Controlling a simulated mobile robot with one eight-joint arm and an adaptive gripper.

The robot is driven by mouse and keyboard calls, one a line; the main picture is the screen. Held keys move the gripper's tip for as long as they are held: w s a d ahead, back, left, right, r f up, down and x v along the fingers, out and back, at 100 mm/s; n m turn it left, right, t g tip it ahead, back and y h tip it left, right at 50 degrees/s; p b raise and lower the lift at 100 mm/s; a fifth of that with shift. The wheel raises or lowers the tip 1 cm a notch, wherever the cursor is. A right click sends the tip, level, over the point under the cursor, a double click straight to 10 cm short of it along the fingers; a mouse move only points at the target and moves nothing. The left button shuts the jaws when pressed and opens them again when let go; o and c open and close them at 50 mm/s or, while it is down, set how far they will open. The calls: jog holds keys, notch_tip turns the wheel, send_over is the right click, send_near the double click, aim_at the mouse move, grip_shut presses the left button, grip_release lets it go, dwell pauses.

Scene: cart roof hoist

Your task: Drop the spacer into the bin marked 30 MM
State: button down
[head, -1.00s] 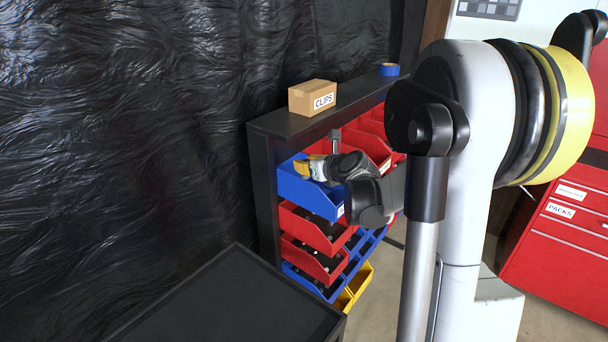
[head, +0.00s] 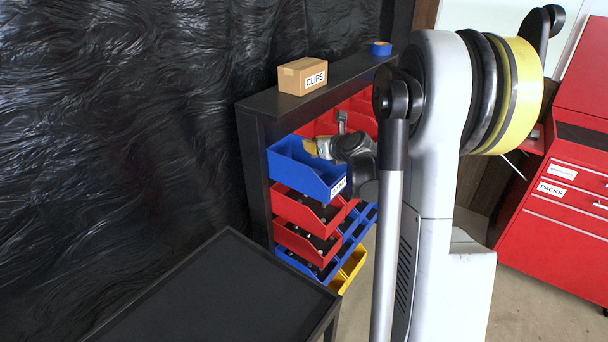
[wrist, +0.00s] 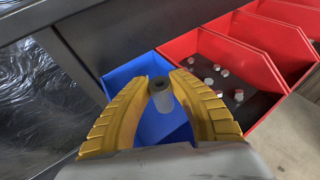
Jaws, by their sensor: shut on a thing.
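My gripper (wrist: 161,92) has yellow ribbed fingers and is shut on a grey cylindrical spacer (wrist: 161,97) with a hole in its end, seen in the wrist view. The spacer is in front of the blue bin (wrist: 120,75), whose inside shows beneath and around it. In the head view the blue bin (head: 283,170) is at the top left of the rack, with a white label (head: 338,187) too small to read. My gripper (head: 312,148) is at this bin's back right, partly hidden by my wrist. The spacer cannot be made out there.
Red bins (wrist: 240,60) with small parts stand beside the blue bin. More red bins (head: 305,210) are below it. A CLIPS box (head: 302,76) and blue tape (head: 381,48) sit on the rack top. A black table (head: 215,290) stands in front; a red cabinet (head: 560,200) is at right.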

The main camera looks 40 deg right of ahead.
jog(key=shift+f, duration=0.1)
jog(key=c, duration=1.2)
grip_release()
jog(key=shift+o, duration=0.2)
jog(key=v, duration=1.2)
jog(key=shift+a, duration=0.1)
